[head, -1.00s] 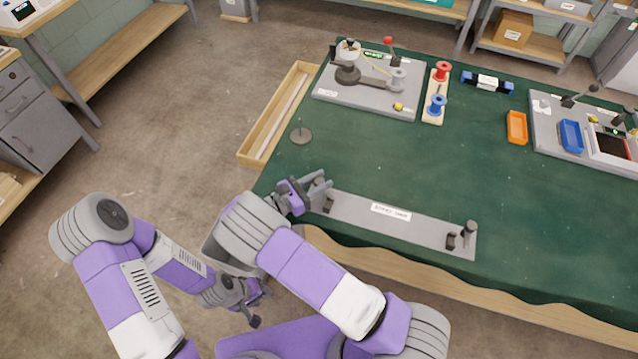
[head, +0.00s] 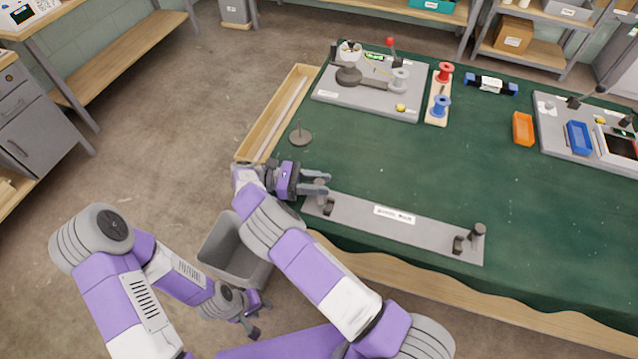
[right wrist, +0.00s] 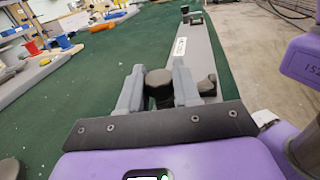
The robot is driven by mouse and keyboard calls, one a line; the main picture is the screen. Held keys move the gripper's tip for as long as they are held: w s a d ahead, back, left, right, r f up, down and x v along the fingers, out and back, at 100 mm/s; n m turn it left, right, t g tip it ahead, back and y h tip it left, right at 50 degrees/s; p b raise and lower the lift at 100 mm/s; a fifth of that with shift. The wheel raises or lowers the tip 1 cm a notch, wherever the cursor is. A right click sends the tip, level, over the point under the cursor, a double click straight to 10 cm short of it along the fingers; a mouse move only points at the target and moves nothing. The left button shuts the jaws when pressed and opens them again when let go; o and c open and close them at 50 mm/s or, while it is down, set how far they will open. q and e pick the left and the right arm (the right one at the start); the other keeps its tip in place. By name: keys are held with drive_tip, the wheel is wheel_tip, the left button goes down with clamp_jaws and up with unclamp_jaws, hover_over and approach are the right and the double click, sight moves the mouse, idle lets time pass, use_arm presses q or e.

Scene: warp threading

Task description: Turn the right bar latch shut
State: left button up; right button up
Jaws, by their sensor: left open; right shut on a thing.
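The grey bar plate (head: 365,216) lies along the table's near edge, with a white label. At its right end stand a dark latch block (head: 458,244) and a round-capped post (head: 478,231), apart from both grippers. At its left end is another small dark block (head: 329,207). My right gripper (head: 326,184) is at this left end. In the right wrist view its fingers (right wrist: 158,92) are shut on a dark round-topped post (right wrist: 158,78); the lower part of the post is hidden. My left gripper (head: 258,316) hangs open and empty off the table, at lower left.
A grey bin (head: 230,258) stands beside the table's near left corner. A round disc with a pin (head: 300,136) and a wooden tray (head: 262,132) lie behind my right gripper. A spool rack (head: 437,100) and fixture boards are farther back. The middle green cloth is clear.

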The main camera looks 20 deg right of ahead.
drive_tip(key=shift+r, duration=0.15)
idle(0.3)
drive_tip(key=o, duration=1)
drive_tip(key=shift+g, duration=0.3)
